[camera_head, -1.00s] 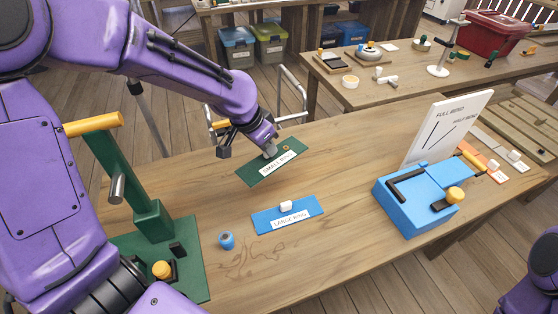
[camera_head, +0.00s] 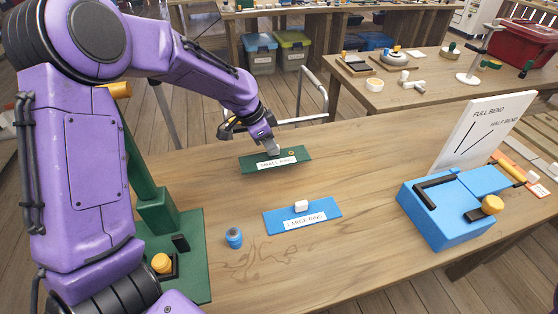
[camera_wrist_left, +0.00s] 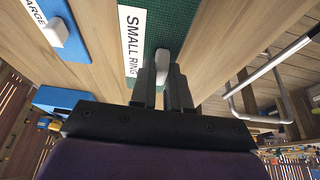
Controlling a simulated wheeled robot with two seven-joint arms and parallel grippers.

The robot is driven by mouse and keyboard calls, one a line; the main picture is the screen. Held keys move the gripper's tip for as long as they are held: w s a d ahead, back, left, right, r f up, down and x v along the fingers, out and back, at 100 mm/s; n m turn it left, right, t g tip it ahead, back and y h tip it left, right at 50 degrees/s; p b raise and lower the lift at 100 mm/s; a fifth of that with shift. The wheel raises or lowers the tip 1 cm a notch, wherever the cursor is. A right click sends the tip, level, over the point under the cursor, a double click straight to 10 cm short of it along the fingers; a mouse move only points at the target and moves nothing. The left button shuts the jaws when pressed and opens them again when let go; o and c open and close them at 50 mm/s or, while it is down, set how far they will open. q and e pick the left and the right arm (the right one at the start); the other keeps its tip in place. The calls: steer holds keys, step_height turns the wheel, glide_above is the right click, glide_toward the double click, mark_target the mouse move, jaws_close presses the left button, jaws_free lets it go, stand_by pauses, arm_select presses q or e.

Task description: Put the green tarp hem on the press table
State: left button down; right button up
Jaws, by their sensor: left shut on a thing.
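The green tarp hem (camera_head: 258,166) is a flat green piece with a white "SMALL RING" label and a small brass-coloured spot. It also shows in the left wrist view (camera_wrist_left: 184,18). My left gripper (camera_head: 272,151) is above it, shut on the small white block that stands on the hem. In the left wrist view (camera_wrist_left: 162,78) the fingers close around that block. I cannot tell whether the hem touches the wood. The green press (camera_head: 157,213), with a green base and yellow knob, stands at the left, partly hidden by my arm. My right gripper is out of view.
A blue piece labelled "LARGE RING" (camera_head: 275,222) lies in front of the hem. A small blue cup-like object (camera_head: 234,238) stands left of it. A blue bending jig (camera_head: 437,222) with a white board (camera_head: 482,130) is at the right.

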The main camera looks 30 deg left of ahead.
mark_target(277, 156)
arm_select(q)
steer(key=x, duration=0.6)
steer(key=shift+w+a, duration=0.3)
steer(key=shift+a, duration=0.1)
steer(key=shift+w+f, duration=0.1)
steer(key=shift+f, duration=0.1)
steer(key=shift+f, duration=0.1)
steer(key=c, duration=1.1)
jaws_free()
steer(key=v, duration=1.2)
